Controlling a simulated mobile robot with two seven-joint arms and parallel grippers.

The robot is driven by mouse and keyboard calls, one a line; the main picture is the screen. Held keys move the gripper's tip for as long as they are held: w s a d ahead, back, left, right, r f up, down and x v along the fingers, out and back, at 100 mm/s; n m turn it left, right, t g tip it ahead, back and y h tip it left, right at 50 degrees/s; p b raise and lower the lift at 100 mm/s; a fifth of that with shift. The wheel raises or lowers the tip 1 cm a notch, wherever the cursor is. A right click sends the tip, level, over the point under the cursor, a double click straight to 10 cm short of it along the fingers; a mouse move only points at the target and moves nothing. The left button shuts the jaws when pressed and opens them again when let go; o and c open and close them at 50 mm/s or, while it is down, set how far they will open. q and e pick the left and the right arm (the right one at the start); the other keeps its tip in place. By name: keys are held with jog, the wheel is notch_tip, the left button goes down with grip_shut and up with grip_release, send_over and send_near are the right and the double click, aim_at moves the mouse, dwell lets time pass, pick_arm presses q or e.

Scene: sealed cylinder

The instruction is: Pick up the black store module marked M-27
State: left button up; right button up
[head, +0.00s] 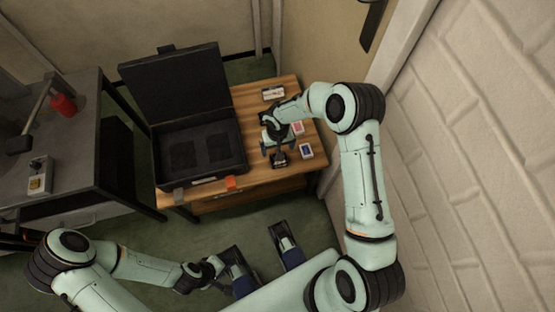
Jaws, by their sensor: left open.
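A small dark module (279,160) lies on the wooden table, near its front right part. Its marking is too small to read, so I cannot tell whether it is M-27. My right gripper (277,146) is over the table, just behind and above this module. I cannot tell whether its fingers touch the module or how far they are apart.
An open black case (241,160) with recessed dark squares stands on the table's left. A white-and-dark module (273,94), a red-and-white one (298,128) and a blue-and-white one (306,151) lie nearby. A grey bench (75,150) stands left, a brick wall (480,130) right.

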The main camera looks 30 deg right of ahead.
notch_tip(320, 180, down, 3)
jog(key=f, duration=0.3)
jog(key=f+b, duration=0.1)
jog(key=shift+s+d+f, duration=0.1)
jog(key=shift+s+f, duration=0.05)
jog(key=shift+s, duration=0.25)
jog(key=shift+f, duration=0.4)
pick_arm(q)
jog(key=shift+w+a+f+t, duration=0.2)
jog(key=shift+w+a+f, duration=0.05)
jog(key=shift+w+f, duration=0.3)
jog(key=shift+w+a+f+t, duration=0.25)
jog(key=shift+w+f, duration=0.15)
jog(key=shift+w, duration=0.2)
pick_arm(e)
jog(key=c, duration=1.2)
